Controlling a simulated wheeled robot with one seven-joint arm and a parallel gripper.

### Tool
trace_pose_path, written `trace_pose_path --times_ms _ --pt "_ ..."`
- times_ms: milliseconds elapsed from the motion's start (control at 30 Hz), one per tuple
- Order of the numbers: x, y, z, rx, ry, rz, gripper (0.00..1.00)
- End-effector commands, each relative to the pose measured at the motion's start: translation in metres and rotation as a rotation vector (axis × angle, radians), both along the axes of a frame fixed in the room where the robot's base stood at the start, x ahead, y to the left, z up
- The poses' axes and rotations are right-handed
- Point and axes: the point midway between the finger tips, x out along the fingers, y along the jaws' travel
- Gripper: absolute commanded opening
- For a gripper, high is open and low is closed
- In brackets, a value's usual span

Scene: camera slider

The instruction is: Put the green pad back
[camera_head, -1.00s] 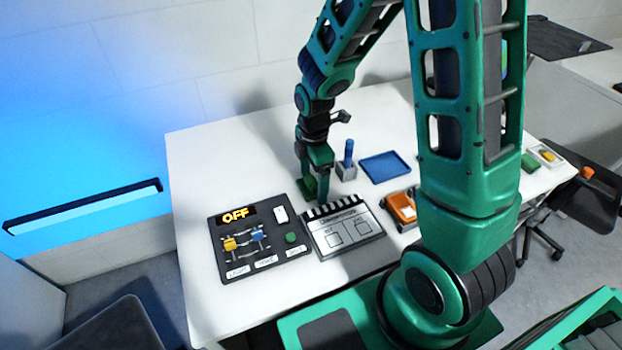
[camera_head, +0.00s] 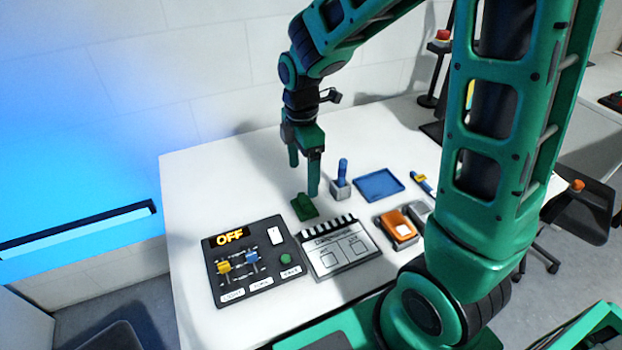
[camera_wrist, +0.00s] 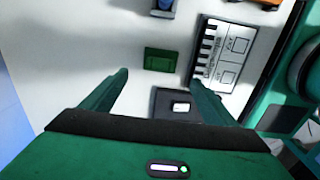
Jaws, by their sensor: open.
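A green pad (camera_head: 304,206) lies on the white table, behind the control panel and the clapperboard. It also shows in the wrist view (camera_wrist: 161,60) as a small dark green rectangle, lying flat. My gripper (camera_head: 303,180) is open and empty above the pad, with its fingers pointing down. In the wrist view, the fingers (camera_wrist: 160,77) are spread wide, and the pad shows beyond and between them, apart from both.
The control panel (camera_head: 245,265) reads OFF. The clapperboard (camera_head: 340,258) lies beside it. A grey holder with a blue stick (camera_head: 342,170), a blue tray (camera_head: 379,185) and an orange object (camera_head: 396,223) lie to the right. The table's left part is clear.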

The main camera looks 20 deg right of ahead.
Motion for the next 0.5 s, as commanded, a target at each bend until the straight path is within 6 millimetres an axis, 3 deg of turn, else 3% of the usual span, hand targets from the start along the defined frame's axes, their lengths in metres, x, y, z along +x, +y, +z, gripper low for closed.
trace_pose_path --times_ms 267,367,500 --pt "-0.004 -0.009 0.007 -0.005 -0.002 -0.060 0.81" --pt "-0.017 -0.035 0.020 -0.016 -0.010 -0.233 0.81" --pt "-0.057 -0.088 0.046 -0.034 -0.020 -0.653 0.81"
